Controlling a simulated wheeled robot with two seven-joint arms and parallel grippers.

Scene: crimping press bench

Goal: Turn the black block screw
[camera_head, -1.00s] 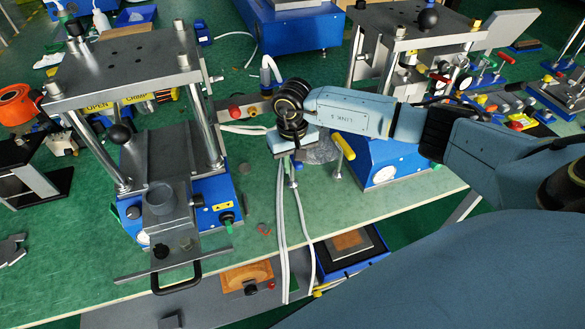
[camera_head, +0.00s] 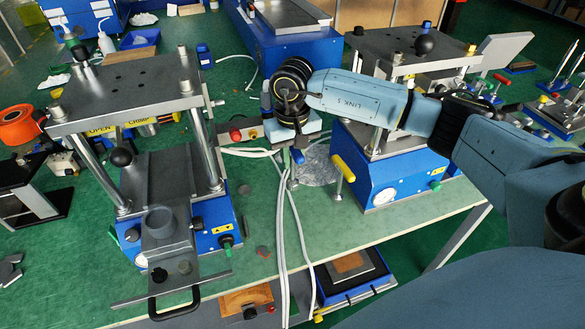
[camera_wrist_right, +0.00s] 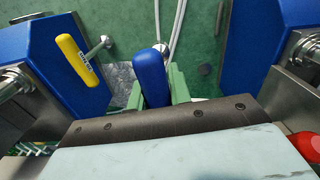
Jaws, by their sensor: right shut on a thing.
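My right gripper (camera_head: 293,162) hangs in front of the small control box, between the two presses. In the right wrist view its green fingers (camera_wrist_right: 157,88) are shut around a blue rounded handle (camera_wrist_right: 150,75); a bit of this blue handle (camera_head: 298,156) shows in the head view. The rest of it is hidden. On the left press, two dark knobs (camera_head: 159,275) sit on the front plate above a black pull handle (camera_head: 174,303). I cannot tell which dark part is the black block screw. The right gripper is well apart from these knobs. My left gripper is not in view.
The right press (camera_head: 385,180) has a yellow handle (camera_head: 343,168). White cables (camera_head: 283,220) run down over the bench edge. A red-buttoned box (camera_head: 240,135) stands behind.

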